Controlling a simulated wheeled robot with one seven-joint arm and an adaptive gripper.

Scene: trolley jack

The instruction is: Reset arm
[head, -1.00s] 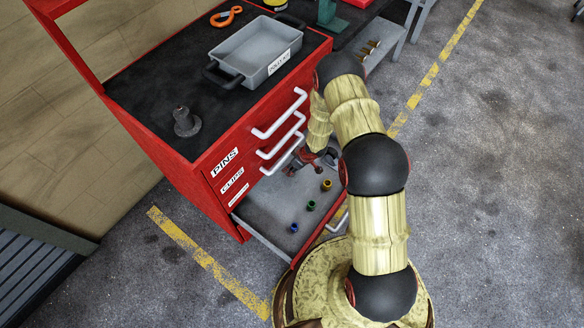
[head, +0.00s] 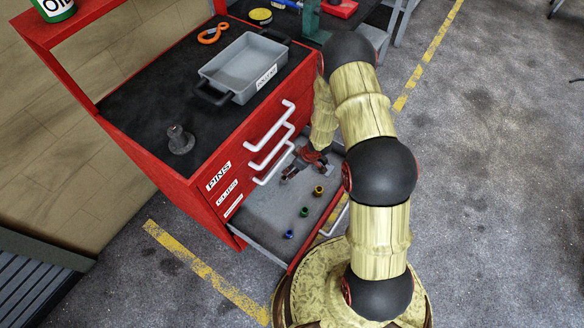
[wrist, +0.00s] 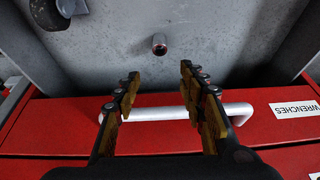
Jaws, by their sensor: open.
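My gripper (head: 303,166) is over the back part of the open bottom drawer (head: 262,215) of the red cabinet, close to the drawer fronts. In the wrist view its two fingers (wrist: 160,80) are spread apart with nothing between them. Beyond the fingertips, a small grey piece with a red end (wrist: 160,44) stands on the grey drawer floor, apart from them. A white handle (wrist: 238,110) on a red drawer front passes behind the fingers. My arm bends over the right side of the cabinet in the head view.
Small yellow (head: 319,190), green (head: 304,212) and blue (head: 289,234) pieces stand in the drawer. White handles (head: 272,130) stick out above it. A grey tray (head: 245,62) and a dark stand-like part (head: 180,140) are on the cabinet top. Floor at right is clear.

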